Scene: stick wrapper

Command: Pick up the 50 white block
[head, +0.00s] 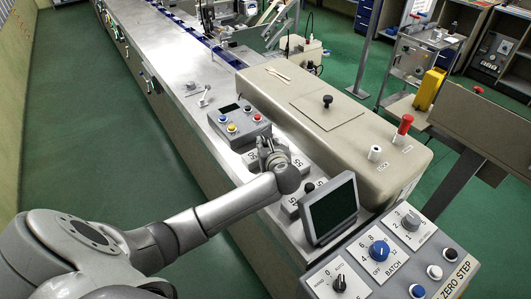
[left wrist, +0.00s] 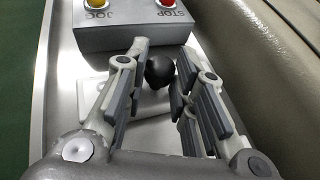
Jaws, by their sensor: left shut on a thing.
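My left gripper (head: 268,148) is over the metal bench, just below the button box in the head view. In the left wrist view its fingers (left wrist: 160,75) close around a round black knob (left wrist: 159,70). A pale flat block (left wrist: 147,108) shows beneath the knob, between the fingers. In the head view a pale block (head: 250,159) shows beside the gripper, partly hidden by it. More pale blocks with dark knobs (head: 308,187) lie between the arm and the dark screen. I cannot read any number on the gripped block. My right gripper is not in view.
The grey button box (head: 238,123) stands just beyond the gripper; it also shows in the left wrist view (left wrist: 130,27). A dark screen (head: 330,209) and the dial panel (head: 400,262) stand at the near right. A long beige housing (head: 350,135) borders the bench on the right.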

